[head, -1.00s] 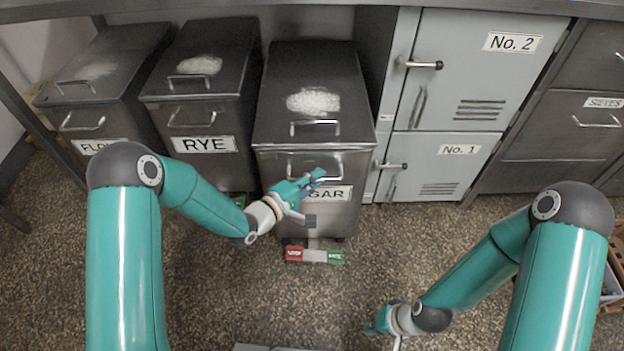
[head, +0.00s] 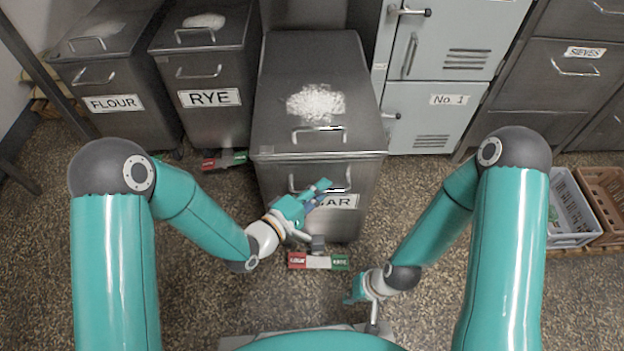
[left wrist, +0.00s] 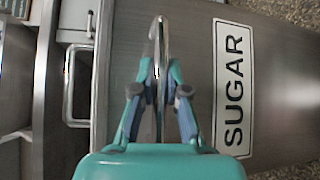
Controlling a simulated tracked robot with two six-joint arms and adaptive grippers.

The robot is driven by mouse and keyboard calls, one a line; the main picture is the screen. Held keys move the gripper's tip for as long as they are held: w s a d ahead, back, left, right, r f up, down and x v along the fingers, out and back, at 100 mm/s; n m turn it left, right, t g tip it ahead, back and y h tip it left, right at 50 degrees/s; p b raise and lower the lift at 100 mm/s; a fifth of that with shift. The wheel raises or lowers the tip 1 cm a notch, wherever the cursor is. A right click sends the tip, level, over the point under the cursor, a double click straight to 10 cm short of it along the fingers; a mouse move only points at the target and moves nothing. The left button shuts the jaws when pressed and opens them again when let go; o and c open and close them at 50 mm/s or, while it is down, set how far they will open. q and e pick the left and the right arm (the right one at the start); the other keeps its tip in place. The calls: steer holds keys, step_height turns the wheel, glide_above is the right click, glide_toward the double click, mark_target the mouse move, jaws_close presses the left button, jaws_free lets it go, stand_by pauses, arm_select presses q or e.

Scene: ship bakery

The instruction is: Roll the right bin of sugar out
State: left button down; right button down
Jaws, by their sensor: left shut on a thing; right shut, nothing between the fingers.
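The sugar bin (head: 272,185) is a grey metal bin with a dark lid, a white powdery patch on top and a partly covered SUGAR label (head: 342,201). It is the rightmost of the bins and stands forward of the others. My left gripper (head: 320,190) is shut on the bin's front handle (head: 292,182). In the left wrist view the fingers (left wrist: 160,75) close around the handle bar (left wrist: 163,40), beside the SUGAR label (left wrist: 233,88). My right gripper (head: 350,297) is shut and empty, low over the floor in front of the bin.
The rye bin (head: 200,125) and flour bin (head: 130,125) stand to the left. A locker marked No. 1 (head: 430,110) and drawers stand at the right. A red and green pedal bar (head: 318,262) is at the sugar bin's foot. Grey (head: 572,240) and brown (head: 605,190) crates sit far right.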

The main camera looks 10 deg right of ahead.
arm_select(q)
steer(key=shift+s+a+f, duration=0.1)
steer(key=shift+f, duration=0.15)
steer(key=c, duration=1.3)
jaws_free()
steer(key=shift+o, duration=0.6)
steer(key=shift+r, duration=0.1)
steer(key=v, duration=0.7)
steer(key=shift+s+a, duration=0.15)
steer(key=shift+a, duration=0.05)
